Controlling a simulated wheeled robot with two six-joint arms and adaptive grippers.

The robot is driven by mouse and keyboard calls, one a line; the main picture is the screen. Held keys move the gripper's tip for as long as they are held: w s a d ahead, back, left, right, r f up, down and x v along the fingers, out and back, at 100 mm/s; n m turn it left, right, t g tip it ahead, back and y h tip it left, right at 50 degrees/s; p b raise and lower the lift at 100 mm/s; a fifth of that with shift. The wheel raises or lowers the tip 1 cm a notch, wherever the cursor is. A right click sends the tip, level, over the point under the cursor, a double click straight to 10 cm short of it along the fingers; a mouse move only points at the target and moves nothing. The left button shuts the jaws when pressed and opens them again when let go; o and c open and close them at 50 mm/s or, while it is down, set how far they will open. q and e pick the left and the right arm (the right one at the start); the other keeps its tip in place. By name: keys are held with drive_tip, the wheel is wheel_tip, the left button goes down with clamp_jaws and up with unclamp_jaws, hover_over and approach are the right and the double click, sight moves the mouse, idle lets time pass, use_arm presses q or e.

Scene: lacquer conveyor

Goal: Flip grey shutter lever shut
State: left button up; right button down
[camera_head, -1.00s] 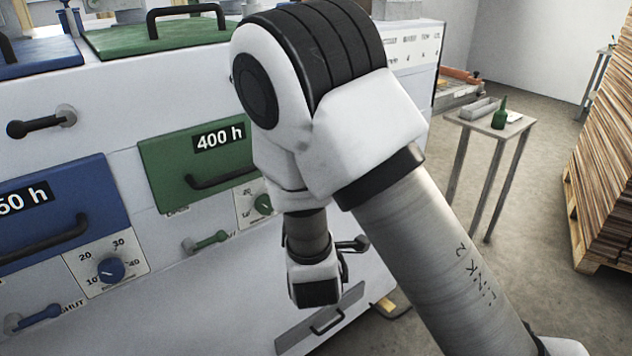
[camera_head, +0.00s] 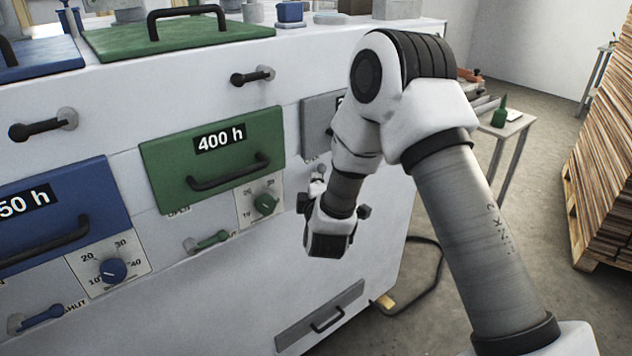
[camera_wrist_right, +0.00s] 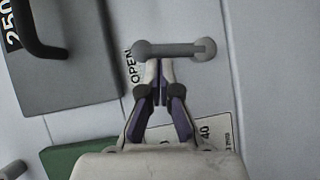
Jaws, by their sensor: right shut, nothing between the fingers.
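The grey shutter lever (camera_wrist_right: 176,50) lies across the upper middle of the right wrist view. Its left end is beside the word OPEN on the panel; a round mount shows at its right end. My right gripper (camera_wrist_right: 159,66) is shut and empty, with its fingertips right at the lever's near side. I cannot tell whether they touch it. In the head view my right wrist is in front of the panel right of the green door, and the fingers and lever are mostly hidden there. My left gripper is out of view.
The grey door (camera_wrist_right: 70,60) with its dark handle is left of the lever in the wrist view. The green 400 h door (camera_head: 225,155), its dial (camera_head: 264,204) and green lever (camera_head: 212,239) are left of my right arm. A side table (camera_head: 510,128) stands at the right.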

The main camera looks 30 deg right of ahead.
drive_tip(key=shift+d, duration=0.1)
drive_tip(key=shift+r+m+p, duration=0.1)
drive_tip(key=shift+m+p, duration=0.2)
drive_tip(key=shift+p, duration=0.15)
drive_tip(key=shift+d+y+p, duration=0.15)
drive_tip(key=shift+y+p, duration=0.15)
drive_tip(key=d+f+m+g+y+p, duration=0.2)
drive_tip(key=d+m+g+y+p, duration=0.1)
drive_tip(key=d+m+y+p, duration=0.3)
drive_tip(key=shift+w+d+m+y+p, duration=0.15)
drive_tip(key=shift+w+m+y+p, duration=0.2)
drive_tip(key=shift+m+p, duration=0.7)
drive_tip(key=shift+s+d+f, duration=0.1)
drive_tip(key=shift+d+f, duration=0.1)
idle(0.4)
